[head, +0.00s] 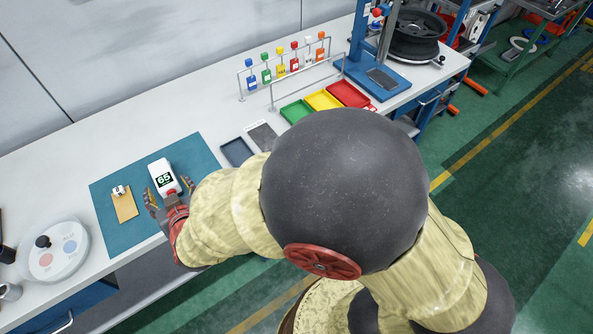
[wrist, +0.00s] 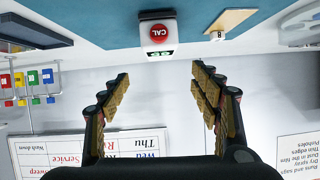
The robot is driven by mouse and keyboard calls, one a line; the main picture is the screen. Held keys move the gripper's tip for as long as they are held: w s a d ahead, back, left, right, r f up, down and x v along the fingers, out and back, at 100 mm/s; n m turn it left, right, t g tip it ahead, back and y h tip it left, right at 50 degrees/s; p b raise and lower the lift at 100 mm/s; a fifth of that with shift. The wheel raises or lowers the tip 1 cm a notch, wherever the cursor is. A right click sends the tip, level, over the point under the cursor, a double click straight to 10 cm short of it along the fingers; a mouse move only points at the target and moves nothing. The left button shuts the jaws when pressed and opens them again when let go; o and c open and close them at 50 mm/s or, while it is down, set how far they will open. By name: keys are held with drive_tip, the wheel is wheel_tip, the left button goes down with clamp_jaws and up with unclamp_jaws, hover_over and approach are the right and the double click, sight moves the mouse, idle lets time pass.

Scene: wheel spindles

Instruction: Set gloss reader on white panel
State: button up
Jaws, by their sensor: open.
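The gloss reader (head: 163,177) is a white box with a lit green display, standing on the teal mat (head: 206,155). In the wrist view the reader (wrist: 158,30) shows its red CAL button, ahead of and between my fingers. My gripper (head: 168,200) is open and empty at the reader's near side. Its two padded fingers also show spread apart in the wrist view (wrist: 160,77). Right of the mat lie a dark panel (head: 236,152) and a pale-edged grey panel (head: 262,136). I cannot tell for sure which thing is the white panel.
A round white dial device (head: 55,250) stands at far left. My arm covers part of the bench's front edge.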

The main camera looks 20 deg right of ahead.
drive_tip(key=s+d+r+g+y, duration=0.1)
drive_tip(key=s+d+r+g, duration=0.25)
drive_tip(key=d+r, duration=1.05)
drive_tip(key=s+d+r+m+g+h, duration=0.1)
drive_tip(key=s+d+m+g+h, duration=0.1)
drive_tip(key=s+d, duration=1.5)
drive_tip(key=d+g+h, duration=0.1)
drive_tip(key=d+h, duration=0.1)
drive_tip(key=d, duration=0.1)
drive_tip(key=shift+r, duration=0.35)
drive_tip(key=shift+w+g, duration=0.1)
drive_tip(key=shift+g, duration=0.15)
